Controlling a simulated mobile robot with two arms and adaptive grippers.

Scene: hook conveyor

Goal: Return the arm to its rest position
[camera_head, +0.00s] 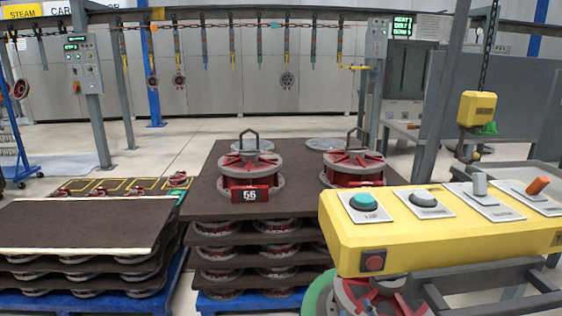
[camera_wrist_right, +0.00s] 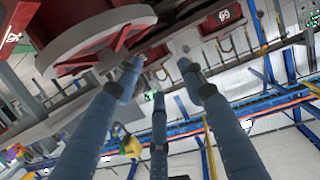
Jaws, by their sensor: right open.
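My right gripper (camera_wrist_right: 160,74) shows in the right wrist view with its blue fingers spread and nothing between them. A large red and grey hub (camera_wrist_right: 95,38) fills the upper left of that view, beyond the fingertips; I cannot tell how far. A red plate with a number (camera_wrist_right: 223,16) shows at the top. In the head view neither gripper can be made out. A red hub with a "56" plate (camera_head: 249,194) and a second red hub (camera_head: 352,167) sit on the top board of the middle stack. My left gripper is not in view.
A yellow control box (camera_head: 440,225) with buttons and switches crosses the lower right. A dark-boarded stack (camera_head: 198,196) stands in the middle, and a lower stack (camera_head: 75,225) at left. Hooks (camera_head: 204,45) hang from an overhead rail. A yellow pendant (camera_head: 477,108) hangs at right.

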